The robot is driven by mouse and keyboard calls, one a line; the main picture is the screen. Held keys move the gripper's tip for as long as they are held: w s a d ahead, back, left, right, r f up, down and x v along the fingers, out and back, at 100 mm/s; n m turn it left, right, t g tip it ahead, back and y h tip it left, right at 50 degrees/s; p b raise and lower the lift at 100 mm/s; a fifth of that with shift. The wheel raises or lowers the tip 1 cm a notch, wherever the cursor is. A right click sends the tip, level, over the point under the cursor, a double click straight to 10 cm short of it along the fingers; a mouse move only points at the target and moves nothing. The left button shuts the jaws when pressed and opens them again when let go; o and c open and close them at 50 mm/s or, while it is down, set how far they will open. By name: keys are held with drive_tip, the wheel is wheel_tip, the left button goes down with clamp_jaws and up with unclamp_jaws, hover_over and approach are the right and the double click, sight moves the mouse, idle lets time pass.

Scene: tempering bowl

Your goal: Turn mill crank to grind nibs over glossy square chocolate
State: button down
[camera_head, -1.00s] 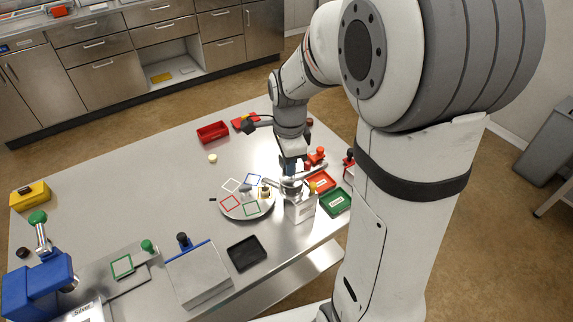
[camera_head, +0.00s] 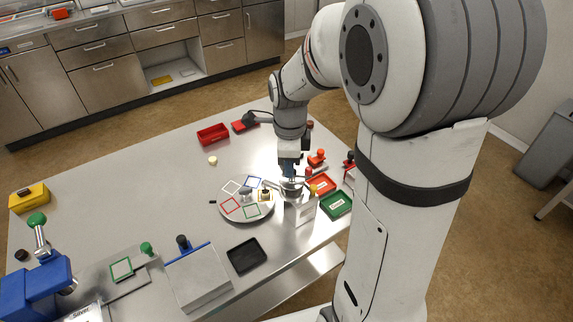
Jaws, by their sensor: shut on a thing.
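The mill (camera_head: 303,210) stands on the table at the right edge of the round plate (camera_head: 224,214), with a silver top (camera_head: 292,190). My gripper (camera_head: 290,174) points down at the top of the mill. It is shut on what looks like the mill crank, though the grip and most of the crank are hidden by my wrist. A small dark chocolate piece (camera_head: 265,196) lies in the yellow square on the plate, close to the mill's left side. Its gloss and any nibs on it are too small to tell.
The plate also has white, blue, red and green squares and a grey knob (camera_head: 246,193). Red (camera_head: 320,184) and green (camera_head: 336,204) trays and red stamps (camera_head: 317,158) crowd the right side. A black tray (camera_head: 246,256) lies in front.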

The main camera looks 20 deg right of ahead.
drive_tip(key=shift+s+d+f, duration=0.1)
drive_tip(key=shift+s, duration=0.1)
drive_tip(key=c, duration=1.5)
unclamp_jaws()
wheel_tip(320, 180, up, 8)
